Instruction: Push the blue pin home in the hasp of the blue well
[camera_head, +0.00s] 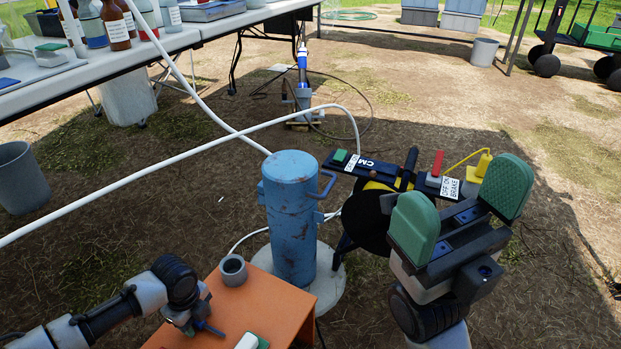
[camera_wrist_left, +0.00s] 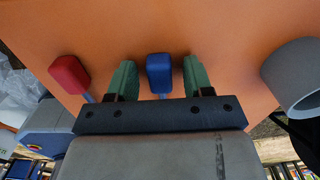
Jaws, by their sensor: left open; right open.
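The blue well (camera_head: 290,225) is a scuffed upright cylinder with its cap on, standing on a pale round base. Its hasp (camera_head: 326,187) sticks out on the right side near the top; the details of its hole are too small to tell. The blue pin (camera_wrist_left: 159,73) lies at the orange table, its block-shaped head between the open fingers of my left gripper (camera_wrist_left: 157,80), with a gap on each side. In the head view the left gripper (camera_head: 197,318) is low over the table. My right gripper (camera_head: 460,207) is open and empty, right of the well.
The orange table (camera_head: 275,308) carries a grey cup (camera_head: 233,270). A red-headed pin (camera_wrist_left: 69,75) lies left of the blue one in the wrist view. A reel with brake levers (camera_head: 375,215) stands right of the well. White hoses (camera_head: 150,163) cross behind the well.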

